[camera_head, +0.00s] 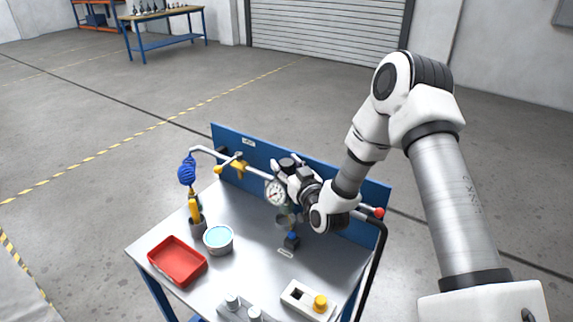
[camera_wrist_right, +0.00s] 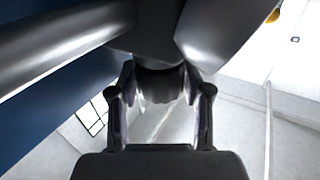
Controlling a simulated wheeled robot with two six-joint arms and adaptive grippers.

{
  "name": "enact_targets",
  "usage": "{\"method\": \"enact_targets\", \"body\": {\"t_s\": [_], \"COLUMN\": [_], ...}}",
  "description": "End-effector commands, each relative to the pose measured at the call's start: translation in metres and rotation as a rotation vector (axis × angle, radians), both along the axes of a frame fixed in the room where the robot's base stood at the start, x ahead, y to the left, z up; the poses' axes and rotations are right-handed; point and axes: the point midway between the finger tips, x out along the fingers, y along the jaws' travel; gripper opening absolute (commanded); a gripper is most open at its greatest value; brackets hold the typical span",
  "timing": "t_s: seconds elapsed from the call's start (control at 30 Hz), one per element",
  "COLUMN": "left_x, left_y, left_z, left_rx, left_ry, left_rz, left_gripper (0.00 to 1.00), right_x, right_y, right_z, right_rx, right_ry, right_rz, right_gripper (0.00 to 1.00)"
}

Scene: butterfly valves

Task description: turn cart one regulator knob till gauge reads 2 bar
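The regulator stands at the pipe on the cart's blue back panel (camera_head: 235,142). Its round white gauge (camera_head: 276,193) faces my head camera; the needle is too small to read. A clear bowl (camera_head: 285,222) hangs below. My right gripper (camera_head: 291,172) is at the regulator, reaching in from the right, and covers much of it. In the right wrist view its two fingers (camera_wrist_right: 160,88) stand apart, one on each side of a dark rounded part (camera_wrist_right: 160,78), likely the knob. I cannot tell whether they press on it. My left gripper is not in view.
The cart top (camera_head: 245,268) holds a red tray (camera_head: 177,261), a bowl of blue liquid (camera_head: 218,239), a small blue-topped part (camera_head: 292,240) and a white box with a yellow button (camera_head: 320,302). A yellow valve handle (camera_head: 237,165) and a blue coiled hose (camera_head: 187,173) are left of the gauge.

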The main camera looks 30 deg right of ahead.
Motion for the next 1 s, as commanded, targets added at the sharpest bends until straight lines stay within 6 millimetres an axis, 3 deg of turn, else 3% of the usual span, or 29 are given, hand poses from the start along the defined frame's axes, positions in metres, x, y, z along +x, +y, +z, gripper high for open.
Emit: {"method": "enact_targets", "body": {"t_s": [0.03, 0.1, 0.57, 1.0], "left_x": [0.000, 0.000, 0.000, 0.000], "left_y": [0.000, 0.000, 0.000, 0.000], "left_z": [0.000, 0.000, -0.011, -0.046], "left_rx": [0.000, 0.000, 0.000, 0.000], "left_ry": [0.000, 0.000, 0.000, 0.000], "left_rz": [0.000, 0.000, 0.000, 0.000], "left_gripper": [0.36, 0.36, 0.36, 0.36], "right_x": [0.000, 0.000, 0.000, 0.001], "right_y": [0.000, 0.000, 0.001, 0.003], "right_z": [0.000, 0.000, -0.002, -0.002], "right_rx": [0.000, 0.000, -0.002, -0.004], "right_ry": [0.000, 0.000, -0.003, -0.006], "right_rz": [0.000, 0.000, -0.064, -0.388], "right_gripper": [0.24, 0.06, 0.06, 0.06]}}
